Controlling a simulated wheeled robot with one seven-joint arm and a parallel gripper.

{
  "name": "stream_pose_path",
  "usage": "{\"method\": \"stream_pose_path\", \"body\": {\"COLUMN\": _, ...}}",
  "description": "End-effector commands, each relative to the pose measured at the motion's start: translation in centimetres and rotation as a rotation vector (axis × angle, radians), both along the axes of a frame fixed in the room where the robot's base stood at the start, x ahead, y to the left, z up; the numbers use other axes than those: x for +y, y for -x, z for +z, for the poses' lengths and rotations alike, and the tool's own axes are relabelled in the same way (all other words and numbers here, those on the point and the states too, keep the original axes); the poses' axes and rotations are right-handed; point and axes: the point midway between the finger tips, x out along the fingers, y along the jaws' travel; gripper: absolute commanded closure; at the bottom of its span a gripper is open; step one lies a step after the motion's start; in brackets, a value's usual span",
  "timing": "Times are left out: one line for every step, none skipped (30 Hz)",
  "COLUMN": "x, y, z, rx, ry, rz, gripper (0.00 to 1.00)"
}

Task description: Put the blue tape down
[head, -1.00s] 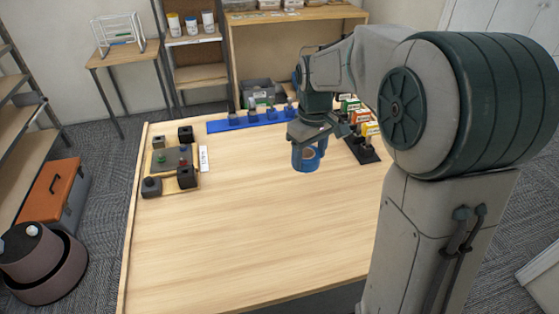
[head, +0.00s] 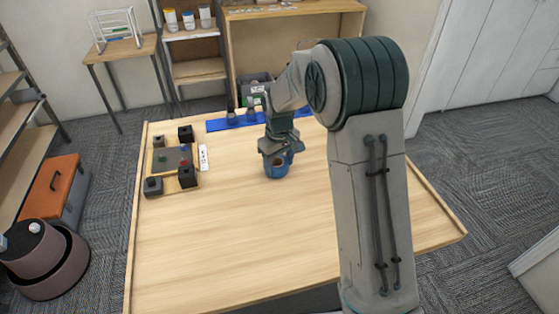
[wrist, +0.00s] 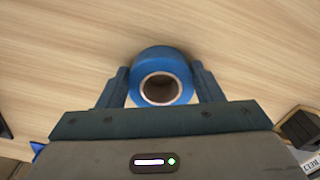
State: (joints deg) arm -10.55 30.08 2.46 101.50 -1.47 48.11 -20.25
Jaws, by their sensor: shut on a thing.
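The blue tape (head: 277,171) is a roll with a brown core. It is held in my gripper (head: 278,155) over the middle of the light wooden table (head: 260,235). In the wrist view the blue tape (wrist: 161,60) sits between the two dark fingers of my gripper (wrist: 162,88), one on each side, with its round hole facing the camera. Bare tabletop shows behind it. I cannot tell whether the tape's underside touches the table.
A fixture board (head: 172,160) with several dark blocks lies at the table's left, with a white label strip (head: 204,157) beside it. A blue mat (head: 217,125) with grey pieces lies along the back edge. The table's front and middle are clear.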

Motion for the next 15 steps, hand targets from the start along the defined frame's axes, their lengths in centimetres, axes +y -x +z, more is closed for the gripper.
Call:
{"method": "stream_pose_path", "body": {"x": 0.01, "y": 0.02, "z": -0.09, "rx": 0.000, "ry": 0.000, "rz": 0.000, "gripper": 0.63}}
{"method": "stream_pose_path", "body": {"x": 0.01, "y": 0.02, "z": -0.12, "rx": 0.000, "ry": 0.000, "rz": 0.000, "gripper": 0.63}}
{"method": "stream_pose_path", "body": {"x": 0.01, "y": 0.02, "z": -0.12, "rx": 0.000, "ry": 0.000, "rz": 0.000, "gripper": 0.63}}
{"method": "stream_pose_path", "body": {"x": 0.02, "y": 0.02, "z": -0.13, "rx": 0.000, "ry": 0.000, "rz": 0.000, "gripper": 0.63}}
{"method": "stream_pose_path", "body": {"x": 0.02, "y": 0.02, "z": -0.12, "rx": 0.000, "ry": 0.000, "rz": 0.001, "gripper": 0.63}}
{"method": "stream_pose_path", "body": {"x": 0.02, "y": 0.04, "z": -0.14, "rx": 0.000, "ry": 0.000, "rz": 0.001, "gripper": 0.37}}
{"method": "stream_pose_path", "body": {"x": 0.02, "y": 0.04, "z": -0.14, "rx": 0.000, "ry": 0.000, "rz": 0.001, "gripper": 0.29}}
{"method": "stream_pose_path", "body": {"x": 0.02, "y": 0.04, "z": -0.13, "rx": 0.000, "ry": 0.000, "rz": 0.001, "gripper": 0.21}}
{"method": "stream_pose_path", "body": {"x": 0.02, "y": 0.04, "z": -0.13, "rx": 0.001, "ry": 0.001, "rz": 0.001, "gripper": 0.18}}
{"method": "stream_pose_path", "body": {"x": 0.02, "y": 0.04, "z": -0.13, "rx": 0.000, "ry": 0.000, "rz": 0.001, "gripper": 0.18}}
{"method": "stream_pose_path", "body": {"x": 0.02, "y": 0.04, "z": -0.12, "rx": 0.000, "ry": 0.000, "rz": 0.001, "gripper": 0.18}}
{"method": "stream_pose_path", "body": {"x": 0.03, "y": 0.03, "z": -0.12, "rx": 0.000, "ry": 0.000, "rz": 0.001, "gripper": 0.18}}
{"method": "stream_pose_path", "body": {"x": 0.03, "y": 0.03, "z": -0.11, "rx": 0.000, "ry": 0.000, "rz": 0.001, "gripper": 0.18}}
{"method": "stream_pose_path", "body": {"x": 0.03, "y": 0.03, "z": -0.11, "rx": 0.000, "ry": 0.000, "rz": 0.001, "gripper": 0.18}}
{"method": "stream_pose_path", "body": {"x": 0.03, "y": 0.03, "z": -0.10, "rx": 0.000, "ry": 0.000, "rz": 0.001, "gripper": 0.18}}
